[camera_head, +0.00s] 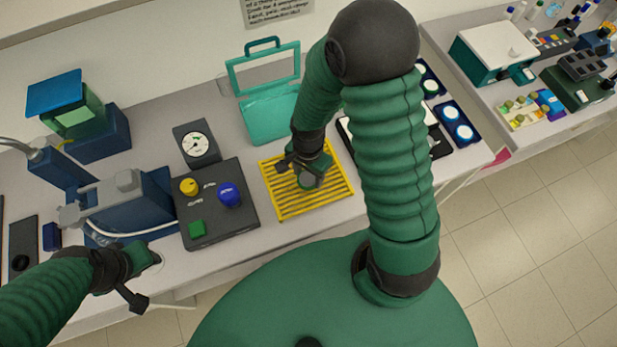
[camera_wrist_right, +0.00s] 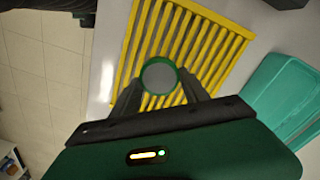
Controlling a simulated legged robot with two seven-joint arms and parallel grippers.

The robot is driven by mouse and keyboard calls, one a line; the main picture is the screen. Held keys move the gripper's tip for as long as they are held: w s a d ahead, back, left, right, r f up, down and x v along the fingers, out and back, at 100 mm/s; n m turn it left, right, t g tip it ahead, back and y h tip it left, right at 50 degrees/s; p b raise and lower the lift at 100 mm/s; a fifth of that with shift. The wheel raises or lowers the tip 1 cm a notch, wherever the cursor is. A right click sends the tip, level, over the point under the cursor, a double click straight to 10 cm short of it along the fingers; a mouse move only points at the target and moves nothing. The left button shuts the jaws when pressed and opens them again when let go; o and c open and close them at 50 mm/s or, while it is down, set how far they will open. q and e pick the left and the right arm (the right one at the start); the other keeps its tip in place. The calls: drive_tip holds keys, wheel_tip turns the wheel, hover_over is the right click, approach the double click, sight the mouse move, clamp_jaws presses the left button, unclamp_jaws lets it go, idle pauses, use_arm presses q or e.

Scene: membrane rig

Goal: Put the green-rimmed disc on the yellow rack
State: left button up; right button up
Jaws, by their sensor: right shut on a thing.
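The green-rimmed disc (camera_wrist_right: 159,76), grey inside its rim, is between the fingertips of my right gripper (camera_wrist_right: 158,88) in the right wrist view. My right gripper (camera_head: 308,176) is shut on it. In the head view the disc (camera_head: 309,180) is partly covered by the gripper. The yellow rack (camera_head: 331,203), a frame of parallel bars, lies under the gripper and disc. I cannot tell whether the disc touches the bars. My left gripper (camera_head: 142,277) is at the lower left, by the table's front edge, away from the rack; its fingers do not show clearly.
A dark control box (camera_head: 243,213) with coloured knobs stands left of the rack. An open teal case (camera_head: 268,117) stands behind it. Dark trays with white discs (camera_head: 459,124) lie to the right, partly behind my right arm. A round gauge (camera_head: 197,144) is at the back left.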

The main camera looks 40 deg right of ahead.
sight(310, 178)
drive_tip(key=f, duration=0.2)
drive_tip(key=shift+s+a+f, duration=0.1)
drive_tip(key=shift+s+f, duration=0.1)
drive_tip(key=shift+f, duration=0.1)
drive_tip(key=shift+d+f, duration=0.2)
drive_tip(key=shift+d, duration=0.05)
drive_tip(key=o, duration=1.3)
drive_tip(key=shift+a+r, duration=0.1)
drive_tip(key=shift+a, duration=0.05)
drive_tip(key=shift+w+r, duration=0.1)
drive_tip(key=shift+r, duration=0.3)
drive_tip(key=a+r+n+t, duration=0.1)
drive_tip(key=r+n, duration=0.3)
drive_tip(key=s+a+r+n, duration=0.1)
drive_tip(key=r+n, duration=0.4)
drive_tip(key=a+r+n+t, duration=0.1)
drive_tip(key=a+r+n, duration=0.1)
drive_tip(key=r+n, duration=0.2)
drive_tip(key=shift+s+r+n+t, duration=0.2)
drive_tip(key=shift+s+n+t, duration=0.1)
drive_tip(key=shift+s+n, duration=0.15)
